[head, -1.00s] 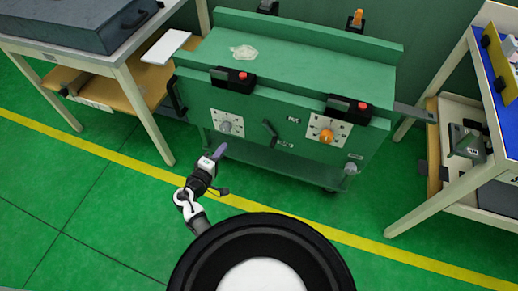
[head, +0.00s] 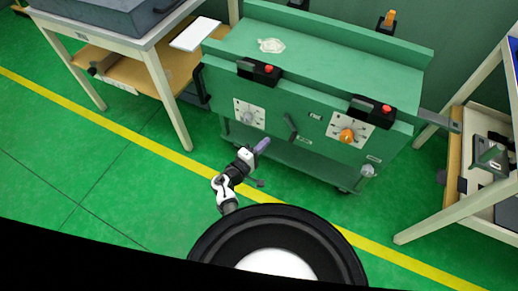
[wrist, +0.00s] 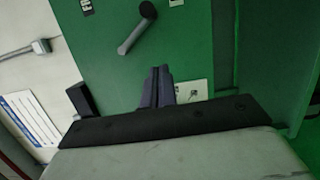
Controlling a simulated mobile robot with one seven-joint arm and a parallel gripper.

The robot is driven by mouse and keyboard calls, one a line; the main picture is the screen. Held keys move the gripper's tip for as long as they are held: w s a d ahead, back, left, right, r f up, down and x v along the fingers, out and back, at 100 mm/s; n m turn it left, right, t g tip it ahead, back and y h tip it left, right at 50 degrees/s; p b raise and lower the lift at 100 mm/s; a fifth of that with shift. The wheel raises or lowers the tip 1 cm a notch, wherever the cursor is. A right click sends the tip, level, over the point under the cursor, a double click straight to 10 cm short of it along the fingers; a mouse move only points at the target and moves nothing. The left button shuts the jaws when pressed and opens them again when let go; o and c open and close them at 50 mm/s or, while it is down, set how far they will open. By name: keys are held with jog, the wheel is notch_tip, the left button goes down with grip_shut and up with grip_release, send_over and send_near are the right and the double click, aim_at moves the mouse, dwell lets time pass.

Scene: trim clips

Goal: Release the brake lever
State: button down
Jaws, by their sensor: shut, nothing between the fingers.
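A green cart (head: 330,80) stands in front of me. A dark lever (head: 291,127) sits on its front panel between two dials; I take it to be the brake lever. The wrist view shows a grey lever (wrist: 137,32) with a round end, slanting on the green panel above the fingers. My gripper (head: 262,146) is low in front of the cart, left of and below the lever. In the wrist view my gripper (wrist: 155,82) has its bluish fingers together and empty, apart from the lever.
A grey-knob dial (head: 249,116) and an orange-knob dial (head: 347,135) flank the lever. Black clamps with red buttons (head: 268,69) sit on the cart's front edge. A table (head: 160,90) stands left and another (head: 450,215) right. Green floor is open at left.

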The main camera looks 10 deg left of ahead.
jog(key=w+d+p, duration=0.2)
jog(key=d, duration=0.4)
jog(key=shift+w, duration=0.3)
